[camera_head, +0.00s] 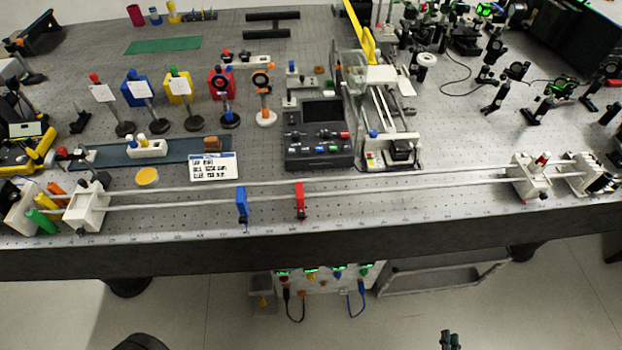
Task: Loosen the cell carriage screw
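A long pair of rails (400,183) runs along the front of the bench. A white carriage block (530,180) sits at its right end, with a red-and-white knob (541,160) on top and a small dark knob low on its front. A blue clamp (242,204) and a red clamp (300,201) sit mid-rail. I cannot tell which part is the cell carriage screw. My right gripper (450,341) shows only as small dark tips at the bottom edge, in front of and below the bench, apart from everything. Its opening is unclear. My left gripper is not in view.
A white end block (85,207) with coloured cylinders stands at the rail's left end. A dark control box (320,140) and a metal frame with a yellow arm (362,35) stand behind the rail. Optics posts crowd the back right. The bench's front edge (330,247) is clear.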

